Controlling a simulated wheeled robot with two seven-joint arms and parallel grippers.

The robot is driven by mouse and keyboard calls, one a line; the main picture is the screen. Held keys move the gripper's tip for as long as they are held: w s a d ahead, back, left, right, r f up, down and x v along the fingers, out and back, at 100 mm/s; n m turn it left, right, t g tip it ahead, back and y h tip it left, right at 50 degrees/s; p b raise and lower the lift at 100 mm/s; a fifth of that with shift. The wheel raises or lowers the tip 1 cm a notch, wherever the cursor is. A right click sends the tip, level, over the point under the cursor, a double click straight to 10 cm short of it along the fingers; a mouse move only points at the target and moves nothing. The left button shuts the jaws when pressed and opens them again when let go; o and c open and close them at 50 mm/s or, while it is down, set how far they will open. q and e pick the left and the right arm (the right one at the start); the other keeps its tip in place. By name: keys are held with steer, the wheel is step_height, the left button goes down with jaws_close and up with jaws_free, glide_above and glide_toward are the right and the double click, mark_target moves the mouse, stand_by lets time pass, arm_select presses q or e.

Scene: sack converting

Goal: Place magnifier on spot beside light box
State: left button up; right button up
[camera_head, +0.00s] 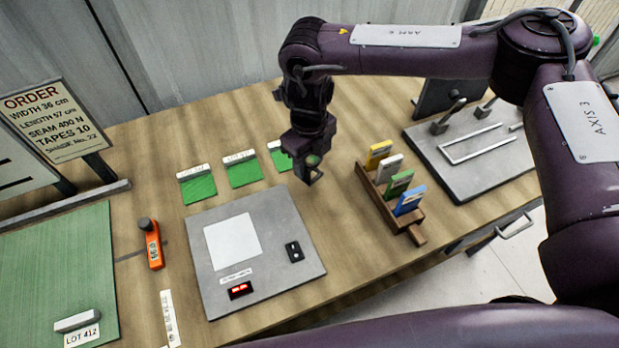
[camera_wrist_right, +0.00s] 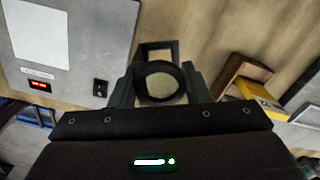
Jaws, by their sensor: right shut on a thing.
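My right gripper (camera_head: 308,172) hangs over the table just beyond the upper right corner of the light box. It is shut on the magnifier, whose round dark-rimmed lens (camera_wrist_right: 160,83) and square frame show between the fingers in the right wrist view. In the head view the magnifier is mostly hidden by the gripper. The light box (camera_head: 285,208) is a grey plate with a white lit square, a black switch and a red display. It also shows in the right wrist view (camera_wrist_right: 105,45). I cannot make out a marked spot for the magnifier. My left gripper is not in view.
Several green swatches (camera_head: 243,173) lie behind the light box. A wooden rack (camera_head: 391,203) with coloured cards stands to the right, near a grey fixture plate (camera_head: 480,165). An orange device (camera_head: 154,250) and a green mat (camera_head: 60,265) are to the left. Bare table lies between light box and rack.

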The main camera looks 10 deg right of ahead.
step_height(320, 180, down, 8)
steer(key=shift+s+f+p, duration=0.1)
steer(key=shift+p, duration=0.8)
steer(key=shift+f, duration=0.2)
steer(key=shift+f, duration=0.2)
steer(key=o, duration=1)
steer(key=shift+r, duration=0.1)
steer(key=shift+r, duration=0.1)
